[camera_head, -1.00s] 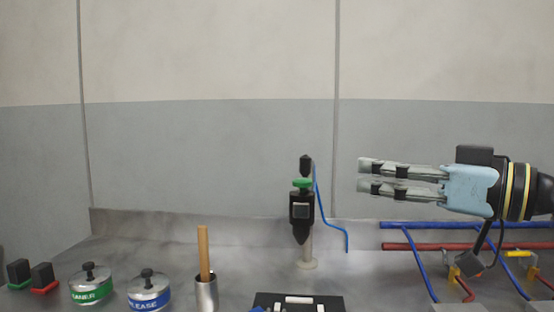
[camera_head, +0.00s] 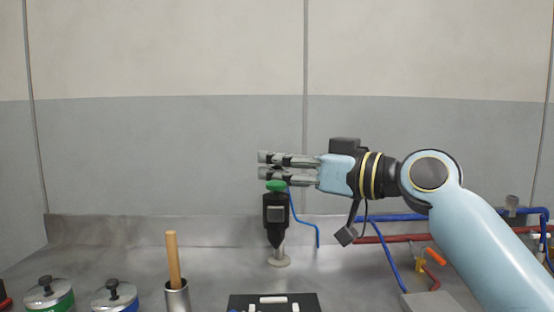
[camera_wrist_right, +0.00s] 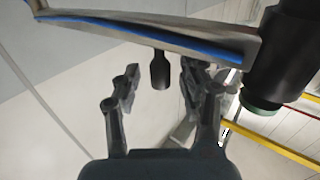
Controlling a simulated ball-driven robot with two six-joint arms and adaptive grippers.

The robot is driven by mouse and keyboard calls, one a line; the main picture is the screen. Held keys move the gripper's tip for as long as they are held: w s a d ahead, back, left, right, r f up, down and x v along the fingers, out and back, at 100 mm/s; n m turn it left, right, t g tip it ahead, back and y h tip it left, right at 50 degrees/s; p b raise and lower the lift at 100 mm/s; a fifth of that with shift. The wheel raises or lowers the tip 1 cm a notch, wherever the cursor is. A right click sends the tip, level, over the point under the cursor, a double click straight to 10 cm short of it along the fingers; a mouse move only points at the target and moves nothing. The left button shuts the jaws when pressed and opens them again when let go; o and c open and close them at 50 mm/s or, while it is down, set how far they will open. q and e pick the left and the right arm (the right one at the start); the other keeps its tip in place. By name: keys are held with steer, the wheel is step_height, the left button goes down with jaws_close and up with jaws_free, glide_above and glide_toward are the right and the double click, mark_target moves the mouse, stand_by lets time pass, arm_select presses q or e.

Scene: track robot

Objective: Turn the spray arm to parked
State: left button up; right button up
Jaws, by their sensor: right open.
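The spray arm's black and green-topped body (camera_head: 276,210) stands on a pale post in the middle of the counter in the head view, a blue hose beside it. In the right wrist view the spray arm (camera_wrist_right: 150,34) is a long grey bar with a blue line, crossing the top to a black cylinder at right. A black knob (camera_wrist_right: 160,72) hangs below the bar. My right gripper (camera_head: 266,166) is open and level just above the green top; it hides what is behind it. In the wrist view its fingers (camera_wrist_right: 160,85) are either side of the knob; contact is not visible.
A metal cup with a wooden handle (camera_head: 173,262), two lidded tins (camera_head: 48,293) and a black tray (camera_head: 272,302) stand in front. Blue and red pipes (camera_head: 392,238) run at the right behind my right arm. The back wall is bare.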

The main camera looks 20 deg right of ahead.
steer(key=shift+w+a, duration=0.3)
steer(key=shift+w, duration=0.05)
jaws_close()
steer(key=shift+w+a+f, duration=0.15)
steer(key=shift+w+f, duration=0.05)
stand_by(0.5)
